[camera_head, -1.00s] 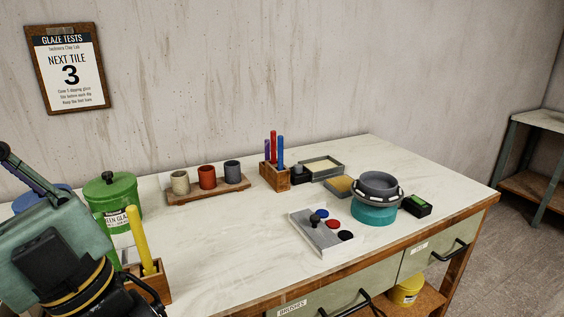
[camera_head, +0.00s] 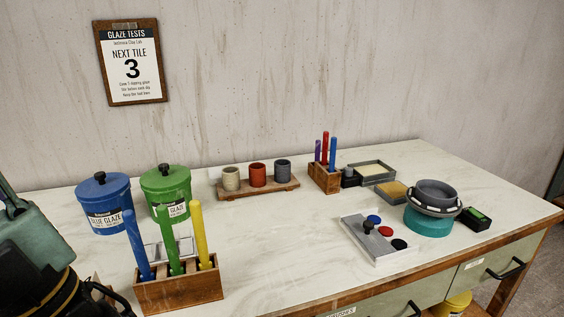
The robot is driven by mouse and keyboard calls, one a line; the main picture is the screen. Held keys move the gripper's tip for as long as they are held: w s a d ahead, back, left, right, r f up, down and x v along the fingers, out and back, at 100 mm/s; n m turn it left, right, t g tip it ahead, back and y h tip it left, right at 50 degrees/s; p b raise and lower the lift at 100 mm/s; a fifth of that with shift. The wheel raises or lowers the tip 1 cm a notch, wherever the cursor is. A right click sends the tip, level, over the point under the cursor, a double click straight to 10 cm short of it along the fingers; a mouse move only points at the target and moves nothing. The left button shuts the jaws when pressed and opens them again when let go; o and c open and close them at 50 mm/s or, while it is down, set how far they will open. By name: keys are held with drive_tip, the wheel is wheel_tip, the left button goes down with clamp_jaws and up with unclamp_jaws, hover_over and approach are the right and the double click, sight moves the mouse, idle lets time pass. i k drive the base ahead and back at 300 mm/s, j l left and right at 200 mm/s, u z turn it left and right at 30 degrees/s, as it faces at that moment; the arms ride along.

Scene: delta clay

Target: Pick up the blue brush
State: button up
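A long blue handle (camera_head: 137,245) stands in the left slot of a wooden holder (camera_head: 180,293) at the front left of the table. A green handle (camera_head: 168,240) and a yellow handle (camera_head: 199,235) stand beside it. A smaller wooden holder (camera_head: 325,180) farther back holds a thinner blue stick (camera_head: 333,152), a red stick (camera_head: 325,146) and a purple stick (camera_head: 317,151). No bristles show on any of them. Part of my arm shows at the lower left, left of the front holder; my gripper's fingers are not visible.
A blue glaze bucket (camera_head: 104,204) and a green bucket (camera_head: 166,190) stand behind the front holder. Several cups sit on a wooden tray (camera_head: 262,192). A pale palette (camera_head: 380,240) and a grey bowl on a teal stand (camera_head: 429,222) are at right. The middle tabletop (camera_head: 285,235) is clear.

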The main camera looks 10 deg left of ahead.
sight(333, 157)
drive_tip(key=i+l+u, duration=0.1)
drive_tip(key=l+u, duration=0.15)
drive_tip(key=i+l+u, duration=0.1)
drive_tip(key=l+u, duration=0.45)
drive_tip(key=l, duration=0.15)
drive_tip(key=i+l+u, duration=0.15)
drive_tip(key=l, duration=0.45)
drive_tip(key=l+u, duration=0.2)
drive_tip(key=l, duration=2.7)
drive_tip(key=i+l, duration=0.35)
drive_tip(key=i, duration=0.15)
